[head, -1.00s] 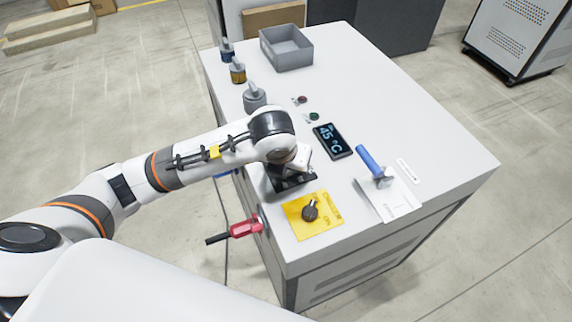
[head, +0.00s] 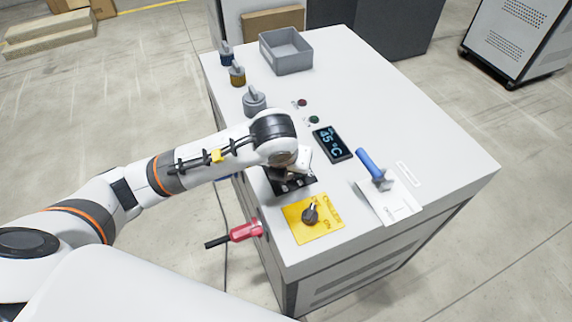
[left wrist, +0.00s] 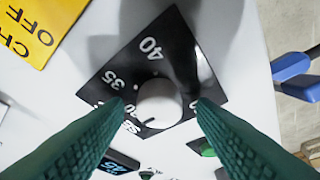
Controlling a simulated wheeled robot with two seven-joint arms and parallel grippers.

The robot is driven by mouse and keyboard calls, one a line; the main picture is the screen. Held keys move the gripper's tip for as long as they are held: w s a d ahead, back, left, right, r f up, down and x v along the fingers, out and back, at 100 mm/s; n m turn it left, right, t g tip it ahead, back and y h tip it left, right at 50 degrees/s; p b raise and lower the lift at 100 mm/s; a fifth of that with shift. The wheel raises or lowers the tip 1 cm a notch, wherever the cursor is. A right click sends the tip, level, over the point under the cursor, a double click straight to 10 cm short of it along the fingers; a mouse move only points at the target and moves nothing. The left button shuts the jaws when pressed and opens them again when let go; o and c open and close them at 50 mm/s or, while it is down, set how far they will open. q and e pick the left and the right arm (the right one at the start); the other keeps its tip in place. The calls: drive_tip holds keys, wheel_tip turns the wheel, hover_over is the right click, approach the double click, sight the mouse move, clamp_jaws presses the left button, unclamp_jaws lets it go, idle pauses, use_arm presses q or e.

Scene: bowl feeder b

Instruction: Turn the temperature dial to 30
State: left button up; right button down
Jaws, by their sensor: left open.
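The temperature dial is a pale round knob (left wrist: 160,103) on a black plate (left wrist: 181,52) with white numbers in the left wrist view; 40 and 35 read clearly, others are partly covered. A small dark mark shows at the knob's lower edge. In the head view the dial plate (head: 298,187) is mostly hidden under my left gripper (head: 288,177). My left gripper is open, its green fingers on either side of the knob in the left wrist view (left wrist: 160,106); I cannot tell whether they touch it. The display (head: 331,143) reads 45 °C. My right gripper is not in view.
A blue-handled switch (head: 371,164), small buttons (head: 314,119), grey knob (head: 254,101) and grey bin (head: 286,51) share the top. A red handle (head: 246,231) sticks out at the side.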

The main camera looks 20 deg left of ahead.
use_arm(q)
drive_tip(key=shift+s+r, duration=0.15)
drive_tip(key=shift+r, duration=0.2)
drive_tip(key=v, duration=1.1)
drive_tip(key=shift+p, duration=0.35)
